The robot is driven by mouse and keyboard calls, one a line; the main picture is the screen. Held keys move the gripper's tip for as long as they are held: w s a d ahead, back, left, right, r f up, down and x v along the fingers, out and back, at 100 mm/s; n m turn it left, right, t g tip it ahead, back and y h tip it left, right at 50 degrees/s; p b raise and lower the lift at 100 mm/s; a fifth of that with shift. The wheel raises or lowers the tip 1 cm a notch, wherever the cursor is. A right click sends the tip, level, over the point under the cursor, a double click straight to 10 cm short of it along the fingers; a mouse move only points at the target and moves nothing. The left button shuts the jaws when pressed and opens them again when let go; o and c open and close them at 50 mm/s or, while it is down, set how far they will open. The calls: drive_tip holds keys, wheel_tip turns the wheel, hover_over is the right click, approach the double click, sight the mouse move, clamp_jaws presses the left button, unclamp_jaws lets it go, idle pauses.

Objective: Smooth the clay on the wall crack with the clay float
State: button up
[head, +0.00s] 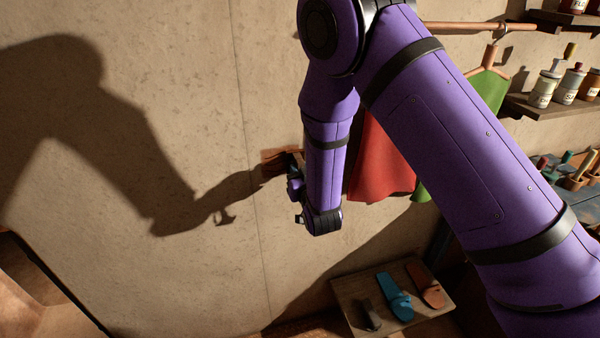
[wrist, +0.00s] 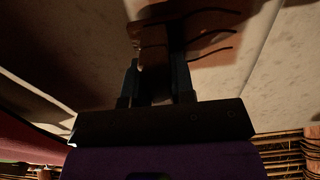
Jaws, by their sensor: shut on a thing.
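In the wrist view the clay (wrist: 215,35) is crossed by several dark curved lines. My gripper (head: 287,167) is close to the wall at this patch, partly hidden behind my own forearm in the head view. In the wrist view my gripper (wrist: 157,72) is shut on the clay float (wrist: 153,57), of which a small brownish part shows between the fingers. Whether the float touches the clay, I cannot tell.
A small wooden stand (head: 347,292) holds dark, blue and orange sandal-shaped things at the lower right. A red cloth (head: 382,165) and a green one (head: 490,88) hang right of my forearm. Jars (head: 565,87) stand on shelves. The wall left of the patch is clear.

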drive_tip(key=shift+w+a, duration=0.1)
drive_tip(key=shift+w, duration=0.1)
drive_tip(key=shift+a, duration=0.1)
drive_tip(key=shift+s+a, duration=0.35)
drive_tip(key=shift+a, duration=0.55)
drive_tip(key=shift+s+a, duration=0.3)
drive_tip(key=shift+a, duration=0.6)
drive_tip(key=shift+s+a, duration=0.25)
drive_tip(key=shift+a, duration=0.75)
drive_tip(key=shift+s+a, duration=0.2)
drive_tip(key=shift+a, duration=0.75)
drive_tip(key=shift+w+d, duration=0.4)
drive_tip(key=shift+d, duration=0.9)
drive_tip(key=shift+w+d, duration=0.35)
drive_tip(key=shift+d, duration=1)
drive_tip(key=shift+w+d, duration=0.4)
drive_tip(key=shift+d, duration=0.9)
drive_tip(key=shift+s+a, duration=0.25)
drive_tip(key=shift+a, duration=0.4)
drive_tip(key=shift+s+a, duration=0.2)
drive_tip(key=shift+a, duration=0.5)
drive_tip(key=shift+s+a, duration=0.25)
drive_tip(key=shift+a, duration=0.4)
drive_tip(key=shift+s+a, duration=0.25)
drive_tip(key=shift+a, duration=0.75)
drive_tip(key=shift+s+a, duration=0.2)
drive_tip(key=shift+a, duration=0.75)
